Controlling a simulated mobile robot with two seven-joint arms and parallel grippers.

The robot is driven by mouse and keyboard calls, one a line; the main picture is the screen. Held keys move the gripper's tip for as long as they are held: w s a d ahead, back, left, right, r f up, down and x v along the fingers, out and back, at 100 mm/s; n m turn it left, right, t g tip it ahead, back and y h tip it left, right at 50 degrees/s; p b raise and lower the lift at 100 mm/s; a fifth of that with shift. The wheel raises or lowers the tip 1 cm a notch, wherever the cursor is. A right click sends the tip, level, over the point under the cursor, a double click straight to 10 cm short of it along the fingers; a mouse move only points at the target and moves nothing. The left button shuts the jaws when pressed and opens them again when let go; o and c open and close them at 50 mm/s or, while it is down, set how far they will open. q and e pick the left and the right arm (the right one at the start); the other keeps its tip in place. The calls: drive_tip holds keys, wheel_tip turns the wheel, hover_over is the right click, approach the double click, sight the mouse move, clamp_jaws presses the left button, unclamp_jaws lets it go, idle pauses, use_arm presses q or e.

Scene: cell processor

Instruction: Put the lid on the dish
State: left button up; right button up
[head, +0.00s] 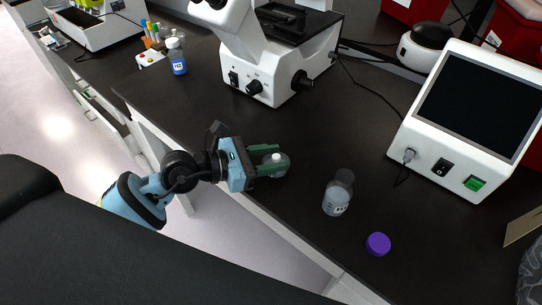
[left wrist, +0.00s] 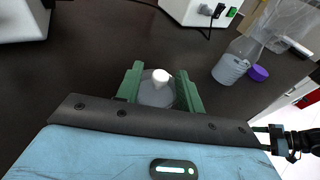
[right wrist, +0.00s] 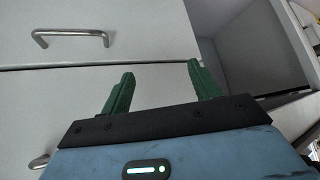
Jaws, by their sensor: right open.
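A clear round lid with a white knob (head: 276,158) is at my left gripper near the bench's front edge. In the left wrist view the lid (left wrist: 156,92) lies between the two green fingers, with the knob pointing up. My left gripper (head: 270,160) is shut on the lid by its sides. A separate dish cannot be made out; it may be hidden under the lid. My right gripper (right wrist: 160,85) is open and empty, in front of white drawers, and does not show in the head view.
A clear bottle (head: 337,195) and a purple cap (head: 378,244) stand right of the left gripper. A microscope (head: 265,60) is behind, a white screen unit (head: 470,115) at right. A blue-labelled bottle (head: 177,57) is at back left. The bench between them is clear.

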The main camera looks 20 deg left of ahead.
use_arm(q)
drive_tip(key=shift+a, duration=0.1)
drive_tip(key=b+v, duration=0.1)
drive_tip(key=v, duration=0.6)
drive_tip(key=shift+f, duration=0.2)
drive_tip(key=shift+s+a+r, duration=0.2)
drive_tip(key=shift+s, duration=0.05)
drive_tip(key=shift+r, duration=0.1)
use_arm(e)
drive_tip(key=shift+s+f, duration=0.35)
drive_tip(key=shift+f, duration=0.4)
drive_tip(key=shift+s+f, duration=0.2)
drive_tip(key=shift+s, duration=0.05)
